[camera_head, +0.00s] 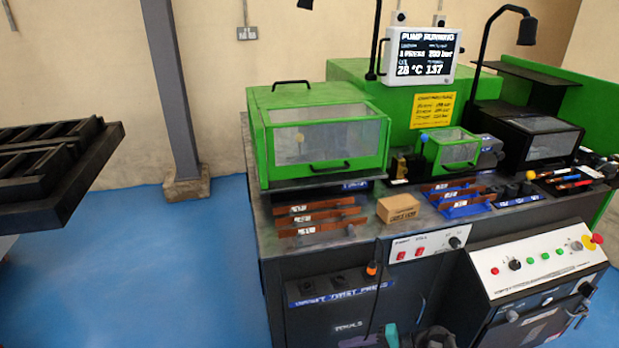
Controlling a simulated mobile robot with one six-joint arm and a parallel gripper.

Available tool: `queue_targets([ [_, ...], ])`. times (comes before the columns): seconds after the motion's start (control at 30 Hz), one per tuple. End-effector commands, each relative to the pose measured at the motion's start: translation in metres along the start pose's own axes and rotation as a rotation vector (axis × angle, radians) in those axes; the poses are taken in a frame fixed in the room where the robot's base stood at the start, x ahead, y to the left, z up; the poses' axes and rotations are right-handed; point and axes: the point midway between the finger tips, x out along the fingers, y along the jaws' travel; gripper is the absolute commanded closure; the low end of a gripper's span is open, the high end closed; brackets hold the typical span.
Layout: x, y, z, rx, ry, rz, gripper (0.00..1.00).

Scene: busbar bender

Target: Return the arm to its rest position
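A teal piece (391,336) and a dark grey rounded shape (434,338) show at the bottom edge, cut off by the frame. The busbar bender bench (268,232) stands at the centre and right. Its large green guarded box (258,140) has a clear window and its lid looks closed. The screen (420,55) above reads "PUMP RUNNING", 28 °C and 137.
Copper bars lie on the bench in a left group (322,218) and on a blue rack (465,211). A cardboard box (398,208) sits between them. A sloped control panel (540,258) juts out at right. A dark rack (50,165) stands left; blue floor (190,270) between is clear.

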Motion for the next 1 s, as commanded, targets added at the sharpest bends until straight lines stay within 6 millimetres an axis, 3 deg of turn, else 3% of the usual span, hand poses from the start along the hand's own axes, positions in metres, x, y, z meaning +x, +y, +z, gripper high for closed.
queue_targets([
  [0.03,0.01,-0.002,0.015,0.002,-0.034,0.037,0.55],
  [0.3,0.053,0.027,0.082,0.001,-0.19,0.271,0.55],
  [0.5,0.066,0.059,0.133,-0.021,-0.297,0.483,0.55],
  [0.63,0.061,0.086,0.164,-0.047,-0.359,0.645,0.55],
  [0.77,0.047,0.114,0.182,-0.079,-0.394,0.803,0.55],
  [1.0,0.005,0.16,0.177,-0.131,-0.378,1.052,0.55],
])
